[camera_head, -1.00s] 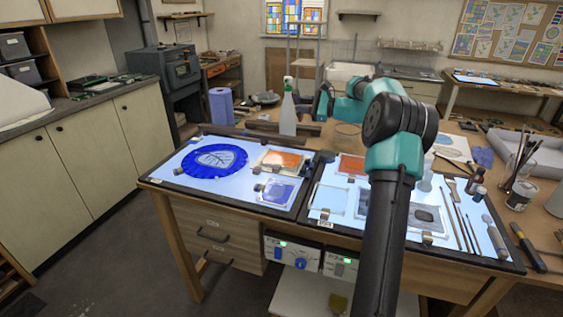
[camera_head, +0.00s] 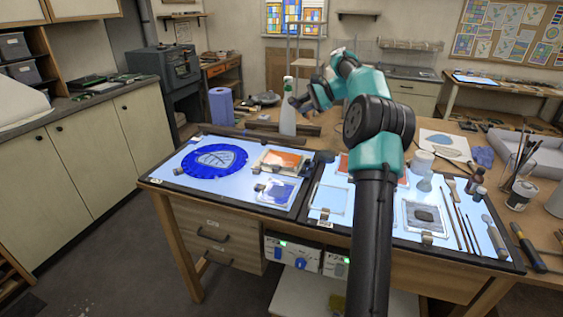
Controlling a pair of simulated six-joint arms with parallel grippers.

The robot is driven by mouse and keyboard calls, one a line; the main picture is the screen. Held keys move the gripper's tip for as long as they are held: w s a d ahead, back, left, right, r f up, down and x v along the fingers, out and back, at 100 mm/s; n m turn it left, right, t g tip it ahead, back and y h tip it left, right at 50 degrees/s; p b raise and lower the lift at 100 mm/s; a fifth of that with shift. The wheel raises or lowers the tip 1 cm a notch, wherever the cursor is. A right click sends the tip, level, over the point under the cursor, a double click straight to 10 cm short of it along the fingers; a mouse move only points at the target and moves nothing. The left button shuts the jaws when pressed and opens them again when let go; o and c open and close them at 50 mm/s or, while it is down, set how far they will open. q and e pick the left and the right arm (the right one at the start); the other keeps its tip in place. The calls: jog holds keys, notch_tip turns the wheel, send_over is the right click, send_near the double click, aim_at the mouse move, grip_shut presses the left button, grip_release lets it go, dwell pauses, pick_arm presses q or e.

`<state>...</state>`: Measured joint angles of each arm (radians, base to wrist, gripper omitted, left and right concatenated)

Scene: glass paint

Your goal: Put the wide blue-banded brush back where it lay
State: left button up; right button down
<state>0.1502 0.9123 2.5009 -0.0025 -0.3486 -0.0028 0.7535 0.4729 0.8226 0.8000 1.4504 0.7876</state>
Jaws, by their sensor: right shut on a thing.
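No blue band can be made out in this view. The right light table (camera_head: 323,213) carries a pale-handled brush (camera_head: 452,187), thin brushes (camera_head: 462,230) and a framed grey pane (camera_head: 425,217). My right arm hides part of this table. My left gripper is not in view.
The left light table (camera_head: 175,180) holds a blue round glass piece (camera_head: 215,158) and framed panes. Small bottles (camera_head: 476,178) and a brush pot (camera_head: 520,195) stand at the right. Bare lit surface shows on the left table.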

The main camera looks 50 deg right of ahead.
jog(key=n+g+h, duration=0.1)
jog(key=g, duration=0.1)
jog(key=n+g+h, duration=0.1)
jog(key=g, duration=0.1)
jog(key=shift+n+g+h, duration=0.3)
jog(key=shift+n, duration=0.1)
jog(key=shift+g, duration=0.3)
jog(key=shift+a+n+g+h, duration=0.1)
jog(key=shift+n+g+h, duration=0.7)
jog(key=shift+g+h, duration=0.3)
jog(key=shift+n+g+h, duration=0.7)
jog(key=shift+g+h, duration=0.5)
